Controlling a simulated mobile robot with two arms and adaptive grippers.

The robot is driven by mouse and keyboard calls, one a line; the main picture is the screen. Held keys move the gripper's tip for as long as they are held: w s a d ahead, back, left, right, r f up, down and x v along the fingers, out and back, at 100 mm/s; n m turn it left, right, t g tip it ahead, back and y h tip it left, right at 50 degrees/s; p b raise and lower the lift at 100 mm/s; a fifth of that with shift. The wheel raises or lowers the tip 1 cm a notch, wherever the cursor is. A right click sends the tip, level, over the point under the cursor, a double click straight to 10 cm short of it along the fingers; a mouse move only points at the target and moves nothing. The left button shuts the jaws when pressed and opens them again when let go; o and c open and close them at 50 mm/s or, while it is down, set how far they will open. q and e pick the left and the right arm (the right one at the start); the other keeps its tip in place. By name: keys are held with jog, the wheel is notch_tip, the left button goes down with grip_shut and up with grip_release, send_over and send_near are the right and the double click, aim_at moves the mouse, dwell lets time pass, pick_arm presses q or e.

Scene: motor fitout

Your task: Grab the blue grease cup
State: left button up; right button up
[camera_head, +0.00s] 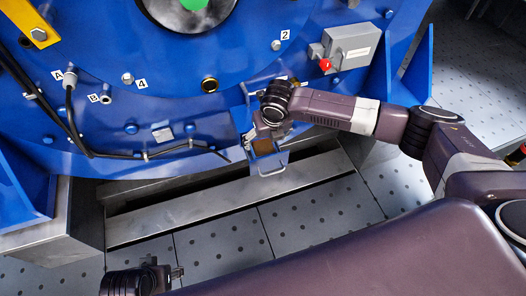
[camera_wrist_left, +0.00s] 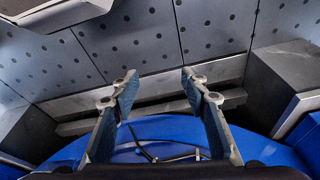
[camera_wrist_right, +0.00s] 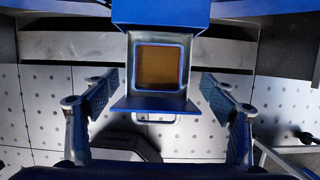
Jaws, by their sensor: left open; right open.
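I cannot make out a blue grease cup in any view. A small blue box (camera_head: 262,150) with an open front flap and a wire handle is on the lower front of the blue motor housing. In the right wrist view the box (camera_wrist_right: 158,95) shows a square opening with a plain brown inside. My right gripper (camera_wrist_right: 163,85) is open, its fingers on either side of the box with gaps; its wrist partly hides the box in the head view. My left gripper (camera_wrist_left: 158,76) is open and empty, low at the left, above the floor in the head view (camera_head: 178,272).
The blue motor housing (camera_head: 185,105) fills the back, with labelled bolts and a black cable (camera_head: 75,125). A grey switch box (camera_head: 350,45) with a red button (camera_head: 325,64) is at the upper right. A metal beam (camera_head: 230,200) runs below; the perforated floor (camera_head: 310,225) is clear.

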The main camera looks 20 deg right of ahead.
aim_at(263, 154)
jog(key=b+x, duration=0.1)
jog(key=x, duration=0.3)
jog(key=shift+a, duration=0.15)
jog(key=shift+w+f+b, duration=0.1)
jog(key=shift+f+b, duration=0.2)
jog(key=shift+f, duration=0.1)
pick_arm(q)
notch_tip(263, 154, up, 6)
jog(key=shift+s+a+r, duration=0.15)
jog(key=shift+s+r, duration=0.05)
jog(key=shift+s, duration=0.25)
pick_arm(e)
jog(key=c, duration=1.2)
jog(key=shift+r, duration=0.1)
jog(key=shift+c, duration=0.2)
